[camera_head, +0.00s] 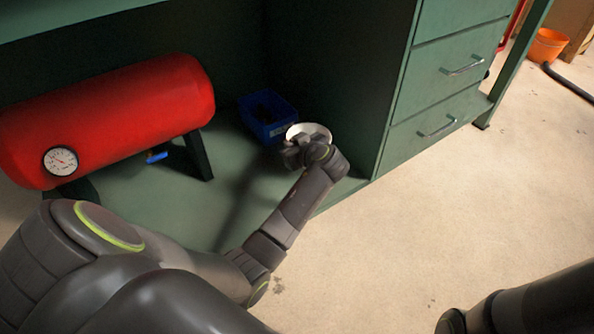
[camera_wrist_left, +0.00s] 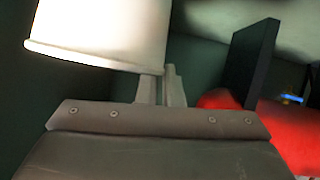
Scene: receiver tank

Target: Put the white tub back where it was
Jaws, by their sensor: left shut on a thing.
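The white tub (camera_head: 309,129) is in the head view near the back right of the green cabinet bay, mostly covered by my left gripper (camera_head: 297,152). In the left wrist view the tub (camera_wrist_left: 100,32) fills the upper left, and a narrow rim runs along its lower end. My left gripper (camera_wrist_left: 160,88) is shut on the tub there, with its fingers close together at the tub's edge. I cannot tell whether the tub touches the shelf. My right gripper is out of view; only part of my right arm shows at the lower right.
A blue bin (camera_head: 268,116) stands just left of the tub. The red tank (camera_head: 110,115) with a gauge, dark legs and a blue valve handle (camera_head: 157,157) lies to the left. The drawer unit (camera_head: 440,90) closes the bay on the right. Green shelf (camera_head: 225,200) is bare in front.

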